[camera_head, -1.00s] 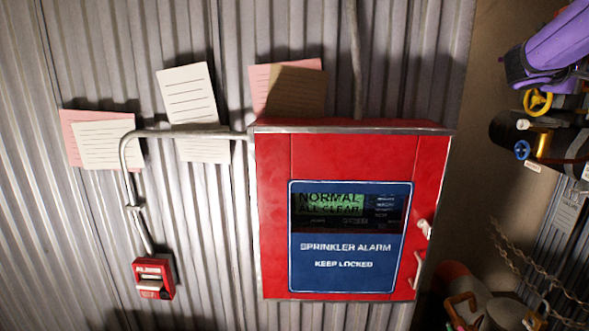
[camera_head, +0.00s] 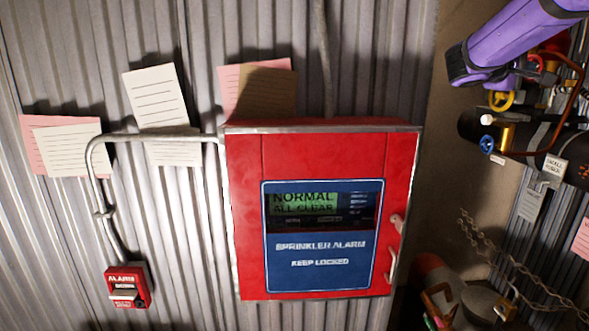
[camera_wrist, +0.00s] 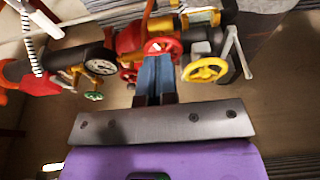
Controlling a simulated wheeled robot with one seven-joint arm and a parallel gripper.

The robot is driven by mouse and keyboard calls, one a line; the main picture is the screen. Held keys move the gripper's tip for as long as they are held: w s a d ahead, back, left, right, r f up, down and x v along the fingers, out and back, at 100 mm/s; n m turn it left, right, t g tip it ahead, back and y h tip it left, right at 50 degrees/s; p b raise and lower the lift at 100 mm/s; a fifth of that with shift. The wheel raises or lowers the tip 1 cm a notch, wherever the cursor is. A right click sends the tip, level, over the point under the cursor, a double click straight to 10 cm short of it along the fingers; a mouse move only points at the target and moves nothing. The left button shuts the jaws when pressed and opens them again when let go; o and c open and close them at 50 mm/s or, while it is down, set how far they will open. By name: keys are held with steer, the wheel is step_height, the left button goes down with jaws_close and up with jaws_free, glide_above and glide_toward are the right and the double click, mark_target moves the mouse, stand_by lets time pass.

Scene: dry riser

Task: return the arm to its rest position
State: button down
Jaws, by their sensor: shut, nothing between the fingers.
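My purple arm (camera_head: 510,45) reaches in from the upper right of the head view, in front of the pipework. My gripper (camera_wrist: 156,62) shows in the wrist view beyond a grey screwed plate and a purple housing. Its two blue-grey fingers lie side by side, shut with nothing between them. They point toward the pipes and valves. The fingertips overlap the red valve body in the picture; I cannot tell whether they touch it. I cannot make out the fingers in the head view.
A red sprinkler alarm cabinet (camera_head: 408,150), reading NORMAL ALL CLEAR, hangs on the corrugated wall. A red alarm pull station (camera_head: 127,288) is at lower left. A yellow handwheel (camera_wrist: 206,70), red handwheel (camera_wrist: 163,47), gauge (camera_wrist: 94,95) and green handwheel (camera_wrist: 95,95) crowd the pipework. A chain (camera_head: 485,240) hangs below.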

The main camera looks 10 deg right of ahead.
steer(key=s+a+f+m+t+y, duration=0.1)
steer(key=s+a+f+y, duration=0.7)
steer(key=s+a, duration=0.5)
steer(key=s+a+f+m+t+y, duration=0.1)
steer(key=s+a+f+y, duration=0.8)
steer(key=s+a, duration=0.5)
step_height(320, 180, down, 2)
steer(key=shift+s+f+y, duration=0.1)
steer(key=shift+s+y, duration=0.2)
steer(key=shift+s, duration=0.6)
